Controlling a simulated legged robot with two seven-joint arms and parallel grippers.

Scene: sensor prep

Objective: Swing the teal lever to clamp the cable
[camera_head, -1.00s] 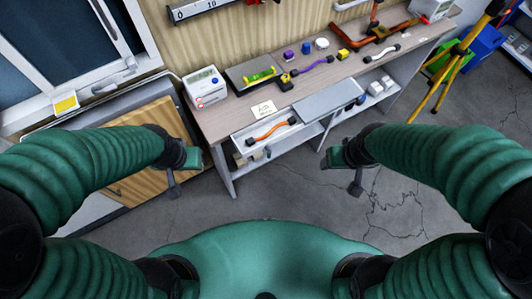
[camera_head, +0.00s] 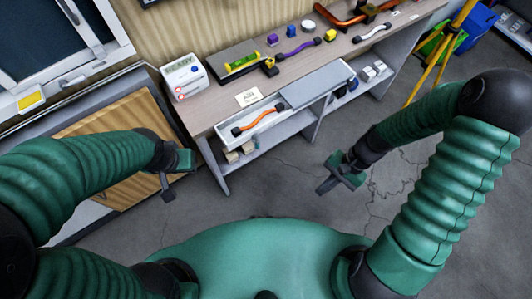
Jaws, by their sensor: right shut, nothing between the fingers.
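I cannot make out a teal lever on the workbench (camera_head: 212,107). A purple cable (camera_head: 299,49) lies on the bench top between a yellow-and-black block and a yellow block. An orange cable (camera_head: 262,118) with dark ends lies in a pale open tray or drawer (camera_head: 226,143) at the bench front. A white cable (camera_head: 373,31) with dark ends lies farther right. My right gripper (camera_head: 328,187) is shut and empty over the floor, in front of the bench and apart from it. My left gripper (camera_head: 166,188) hangs at the left, clear of the bench; its fingers are too small to judge.
A white display box (camera_head: 184,77) stands at the bench's left end, beside a dark tray with a yellow-green level (camera_head: 242,63). A paper note (camera_head: 248,97) lies near the front edge. A yellow tripod (camera_head: 438,52) stands right of the bench. The floor between my arms is clear.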

